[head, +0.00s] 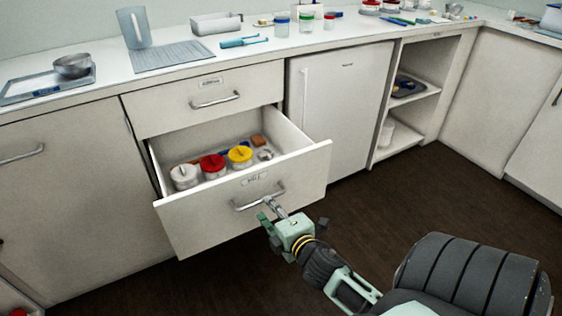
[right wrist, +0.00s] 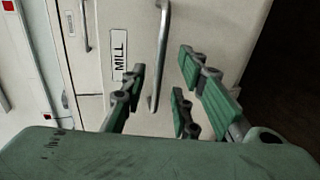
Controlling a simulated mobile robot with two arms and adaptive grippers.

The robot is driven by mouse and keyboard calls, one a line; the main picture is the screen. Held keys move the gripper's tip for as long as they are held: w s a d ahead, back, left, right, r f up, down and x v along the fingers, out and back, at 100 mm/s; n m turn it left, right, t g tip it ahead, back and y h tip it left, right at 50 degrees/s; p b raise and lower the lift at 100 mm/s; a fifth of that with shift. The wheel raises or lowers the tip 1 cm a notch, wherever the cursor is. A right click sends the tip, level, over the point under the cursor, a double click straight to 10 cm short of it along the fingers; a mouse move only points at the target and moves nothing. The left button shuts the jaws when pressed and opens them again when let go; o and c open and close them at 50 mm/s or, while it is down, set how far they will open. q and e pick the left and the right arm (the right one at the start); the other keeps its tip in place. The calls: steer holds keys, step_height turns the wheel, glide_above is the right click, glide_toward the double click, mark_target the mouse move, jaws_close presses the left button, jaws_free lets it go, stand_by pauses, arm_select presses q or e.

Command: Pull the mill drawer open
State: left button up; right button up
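The mill drawer (head: 245,208) stands pulled well out of the cabinet, with its inside showing. Its front carries a label that reads MILL in the right wrist view (right wrist: 119,55) and a metal bar handle (head: 258,197). My right gripper (head: 272,207) is at the handle, in front of the drawer. In the right wrist view its green fingers (right wrist: 160,85) are spread, with the handle (right wrist: 160,50) between them and gaps on both sides. Whether the fingertips reach past the bar is hard to tell. My left gripper is not in view.
The drawer holds white, red (head: 212,166) and yellow-lidded (head: 240,156) jars. A closed drawer (head: 205,97) is above it. A white fridge-like door (head: 335,110) and open shelves (head: 405,110) stand to the right. The dark floor (head: 400,195) in front is clear.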

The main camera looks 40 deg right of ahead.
steer(key=v, duration=0.6)
steer(key=shift+s, duration=0.35)
